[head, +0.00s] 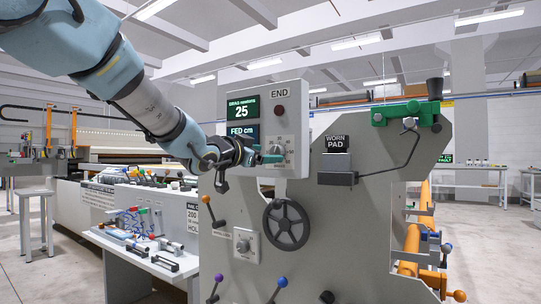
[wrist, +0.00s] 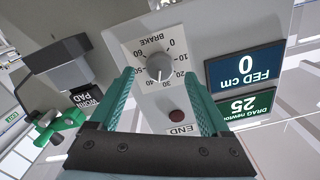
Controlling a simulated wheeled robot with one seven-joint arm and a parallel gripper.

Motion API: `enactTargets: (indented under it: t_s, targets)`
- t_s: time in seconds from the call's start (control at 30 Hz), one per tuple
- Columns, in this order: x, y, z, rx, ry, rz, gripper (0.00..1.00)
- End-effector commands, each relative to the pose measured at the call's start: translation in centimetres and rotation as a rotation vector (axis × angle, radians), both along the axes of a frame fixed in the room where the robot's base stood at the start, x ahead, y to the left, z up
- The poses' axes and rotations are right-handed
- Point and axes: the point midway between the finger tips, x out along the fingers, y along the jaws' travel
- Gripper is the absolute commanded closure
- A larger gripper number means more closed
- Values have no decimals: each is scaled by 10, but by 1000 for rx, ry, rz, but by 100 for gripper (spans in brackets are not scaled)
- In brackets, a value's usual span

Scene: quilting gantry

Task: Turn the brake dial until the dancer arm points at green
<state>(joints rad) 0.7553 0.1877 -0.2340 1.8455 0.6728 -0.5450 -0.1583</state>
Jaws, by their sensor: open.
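The brake dial (wrist: 160,67) is a grey round knob on a white plate marked BRAKE, its scale upside down in the wrist view. Its light mark seems to point near 30 to 40. My gripper (wrist: 159,75) is open, with a teal finger on each side of the dial; contact cannot be told. In the head view my gripper (head: 270,157) is at the dial plate and partly covers it. A bent dark rod (head: 408,155) runs from a green block (head: 404,112) towards a box below a WORN PAD sign; I cannot tell whether it is the dancer arm.
The drag display (head: 241,111) reads 25 newtons, and the fed display (wrist: 246,66) reads 0 cm. A black handwheel (head: 286,224) is below the dial. A second knob (head: 242,246) and several colored levers are lower on the grey panel. A tool bench (head: 130,248) stands left.

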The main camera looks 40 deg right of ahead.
Motion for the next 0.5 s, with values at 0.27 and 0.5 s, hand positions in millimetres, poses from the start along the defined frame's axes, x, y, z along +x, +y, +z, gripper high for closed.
enactTargets:
  t_s: [0.27,0.5]
  targets:
    - [-13,53,1,-1,-1,3,19]
    - [-18,70,0,0,0,0,19]
